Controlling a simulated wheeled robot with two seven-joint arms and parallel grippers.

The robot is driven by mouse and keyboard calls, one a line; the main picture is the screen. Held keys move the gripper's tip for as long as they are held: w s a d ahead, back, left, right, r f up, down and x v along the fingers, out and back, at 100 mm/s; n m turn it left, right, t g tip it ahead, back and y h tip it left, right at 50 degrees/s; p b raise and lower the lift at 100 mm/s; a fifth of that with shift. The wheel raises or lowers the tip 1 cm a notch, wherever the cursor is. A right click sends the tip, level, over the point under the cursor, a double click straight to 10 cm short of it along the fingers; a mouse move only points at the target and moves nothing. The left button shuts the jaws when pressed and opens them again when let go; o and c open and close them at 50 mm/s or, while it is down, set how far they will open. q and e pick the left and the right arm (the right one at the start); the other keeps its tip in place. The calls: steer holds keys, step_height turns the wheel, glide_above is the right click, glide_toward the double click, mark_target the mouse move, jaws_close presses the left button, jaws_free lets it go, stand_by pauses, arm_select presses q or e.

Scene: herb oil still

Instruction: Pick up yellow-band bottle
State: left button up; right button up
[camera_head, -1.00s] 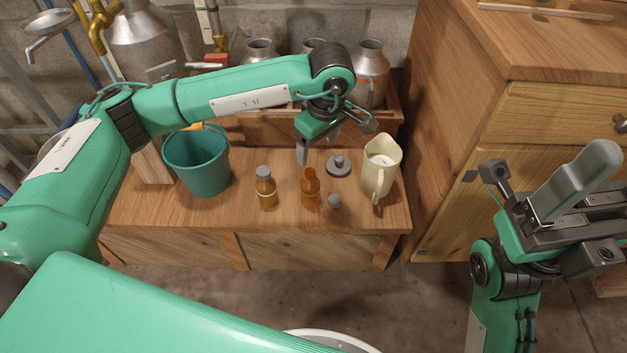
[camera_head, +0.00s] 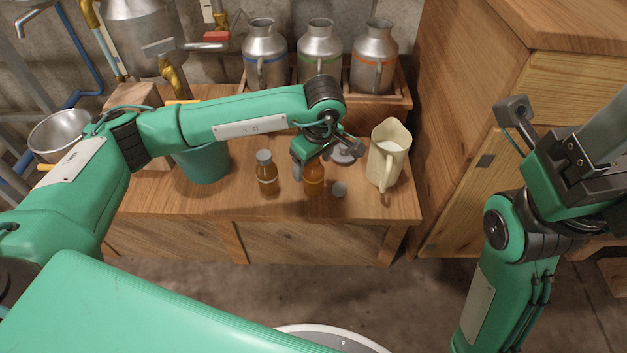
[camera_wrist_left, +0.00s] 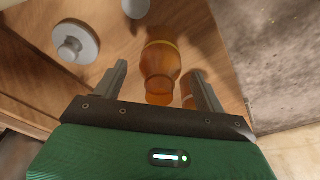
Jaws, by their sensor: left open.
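The yellow-band bottle (camera_head: 314,186) is amber, without a cap, and stands upright on the low wooden bench. Its upper part is partly hidden behind my left gripper (camera_head: 313,163). In the left wrist view this bottle (camera_wrist_left: 161,62) shows a yellow band and its neck points toward the gripper. The open fingers of my left gripper (camera_wrist_left: 158,76) lie on either side of the neck, with visible gaps. A second amber bottle (camera_head: 266,177) with a grey cap stands to the left. My right gripper (camera_head: 590,150) is at the right edge, partly cut off, away from the bench.
A small grey cap (camera_head: 340,188) lies right of the bottle, and a grey knobbed lid (camera_head: 345,156) lies behind. A cream jug (camera_head: 388,155) stands right, a teal bucket (camera_head: 204,165) left. Metal cans (camera_head: 320,50) stand in a crate behind. A wooden cabinet (camera_head: 465,110) borders the right.

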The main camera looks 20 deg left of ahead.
arm_select(q)
steer(key=shift+f, duration=0.6)
steer(key=c, duration=1.1)
steer(key=shift+r, duration=0.1)
